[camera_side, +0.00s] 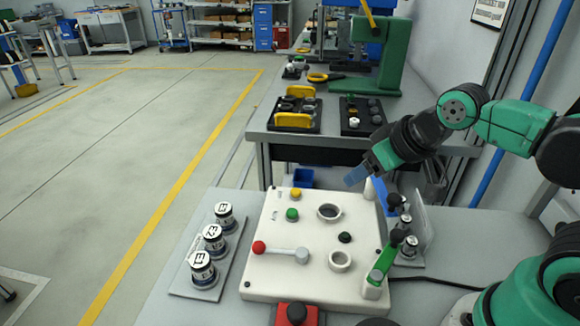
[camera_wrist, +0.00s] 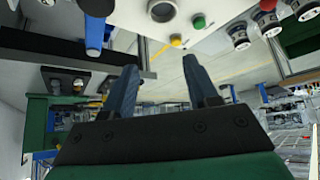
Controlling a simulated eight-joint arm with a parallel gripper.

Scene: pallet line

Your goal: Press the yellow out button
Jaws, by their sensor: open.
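The yellow button (camera_side: 296,193) is a small round cap near the back left corner of the white panel (camera_side: 300,280). In the wrist view the yellow button (camera_wrist: 176,40) shows at the panel's edge, beyond and between the fingertips. My gripper (camera_side: 355,177) is above the back right part of the panel, to the right of the yellow button and apart from it. In the wrist view my gripper (camera_wrist: 160,64) has its two blue fingers spread with nothing between them. The green button (camera_side: 292,214) sits just in front of the yellow one.
The panel also carries a red-knobbed lever (camera_side: 259,247), a black button (camera_side: 345,237), two round sockets and a green-handled lever (camera_side: 384,262). Labelled cans (camera_side: 213,240) stand on a tray at left. A red button box (camera_side: 297,315) is in front. Another bench (camera_side: 330,132) is behind.

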